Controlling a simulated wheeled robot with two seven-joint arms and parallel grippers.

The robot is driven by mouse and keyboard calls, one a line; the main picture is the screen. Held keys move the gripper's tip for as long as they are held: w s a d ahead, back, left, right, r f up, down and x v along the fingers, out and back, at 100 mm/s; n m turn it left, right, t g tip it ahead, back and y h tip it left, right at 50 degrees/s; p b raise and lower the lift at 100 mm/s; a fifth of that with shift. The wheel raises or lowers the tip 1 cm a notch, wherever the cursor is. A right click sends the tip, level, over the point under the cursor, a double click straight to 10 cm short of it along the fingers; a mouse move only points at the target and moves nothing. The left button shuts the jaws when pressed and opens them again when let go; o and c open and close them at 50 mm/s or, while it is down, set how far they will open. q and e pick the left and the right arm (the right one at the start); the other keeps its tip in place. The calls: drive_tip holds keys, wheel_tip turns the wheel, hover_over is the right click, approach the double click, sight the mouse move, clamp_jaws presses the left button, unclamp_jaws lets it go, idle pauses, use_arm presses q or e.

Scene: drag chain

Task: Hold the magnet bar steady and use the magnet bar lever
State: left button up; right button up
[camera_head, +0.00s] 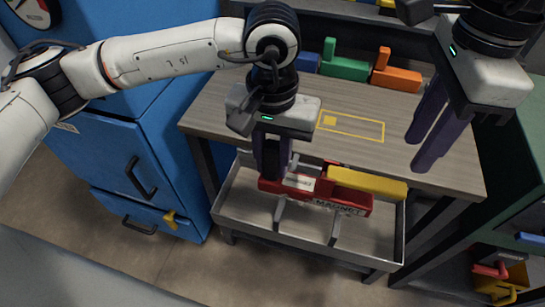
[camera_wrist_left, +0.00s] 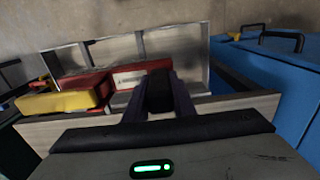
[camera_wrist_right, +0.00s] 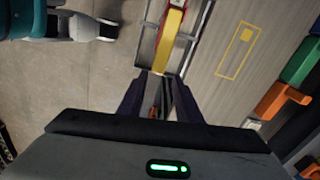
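The red magnet bar (camera_head: 344,199), with a "MAGNET" label, lies across the grey metal tray (camera_head: 231,204) at the table's front. Its yellow lever (camera_head: 367,183) lies along the bar's right part; it also shows in the left wrist view (camera_wrist_left: 58,101). My left gripper (camera_head: 271,172) points down at the bar's left end. In the left wrist view its fingers (camera_wrist_left: 158,90) flank a dark block at that end with no clear gap. Their exact contact is partly hidden. My right gripper (camera_head: 418,150) hangs over the table's right side, its fingers apart and empty.
A yellow outlined rectangle (camera_head: 352,134) marks the wooden tabletop (camera_head: 225,112). Blue, green (camera_head: 345,68) and orange (camera_head: 397,79) blocks stand along its back. A blue cabinet (camera_head: 107,150) stands left. A green cabinet (camera_head: 512,210) stands right.

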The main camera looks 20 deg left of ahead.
clamp_jaws()
drive_tip(key=d+f+n+y, duration=0.1)
drive_tip(key=d+n+y, duration=0.5)
drive_tip(key=n, duration=1.1)
drive_tip(key=d+f+n+y, duration=0.2)
drive_tip(key=d+n+y, duration=0.5)
drive_tip(key=n, duration=1)
drive_tip(key=shift+y, duration=1.1)
drive_tip(key=shift+w, duration=0.1)
